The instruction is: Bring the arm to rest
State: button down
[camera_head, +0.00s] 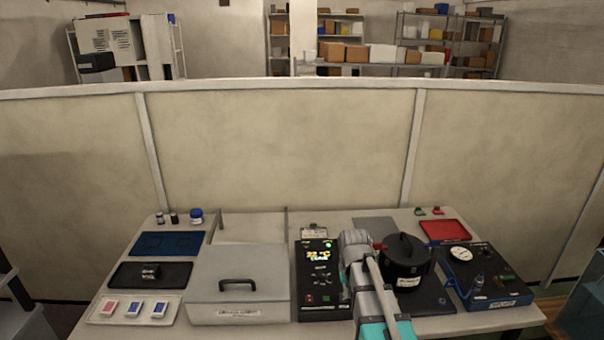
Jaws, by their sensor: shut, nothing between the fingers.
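My arm, grey with teal parts, rises from the bottom edge right of centre, over the front of the table (450,322). Its rounded grey upper end stands between a black control box (322,300) and a black lidded cylinder (404,272). I cannot make out my gripper's fingers; they are hidden or outside the picture. The cylinder has its lid on, with a handle on top. The arm covers part of the cylinder's left side and the right edge of the control box. Whether it touches either cannot be told.
A grey lidded box (238,288) stands left of the control box. A gauge unit (470,262) and red tray (445,231) are on the right. A blue tray (168,243), dark tray (125,274), card tray (102,318) and small bottles (196,216) are left. A partition (280,150) stands behind.

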jog(key=s, duration=1.1)
